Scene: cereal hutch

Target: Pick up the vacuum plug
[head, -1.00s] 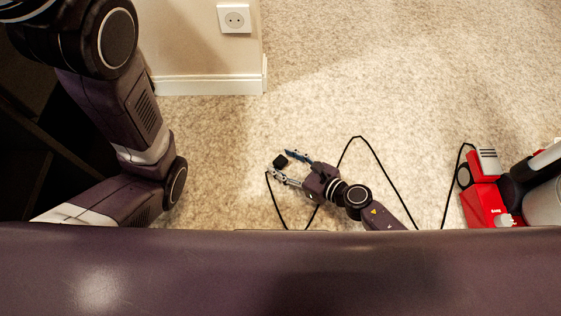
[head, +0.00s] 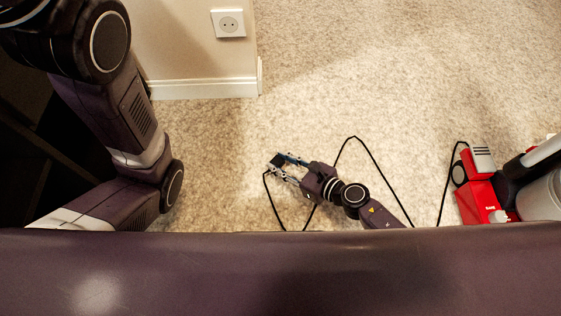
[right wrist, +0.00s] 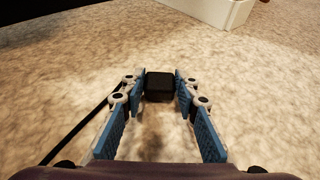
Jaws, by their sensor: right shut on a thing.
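The vacuum plug (head: 277,161) is a small black block at the end of a black cord, low over or on the beige carpet. My right gripper (head: 279,165) is shut on it, with the plug between its fingertips. In the right wrist view the black plug (right wrist: 159,86) sits between the blue-padded fingers of my right gripper (right wrist: 160,88), and the cord runs off to the left. My left arm shows at the left of the head view, but its gripper is out of view.
A red and grey vacuum (head: 482,198) stands on the carpet at the right. The black cord (head: 373,165) loops between it and my right arm. A white wall outlet (head: 228,23) is above the baseboard (head: 205,88). Open carpet lies beyond.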

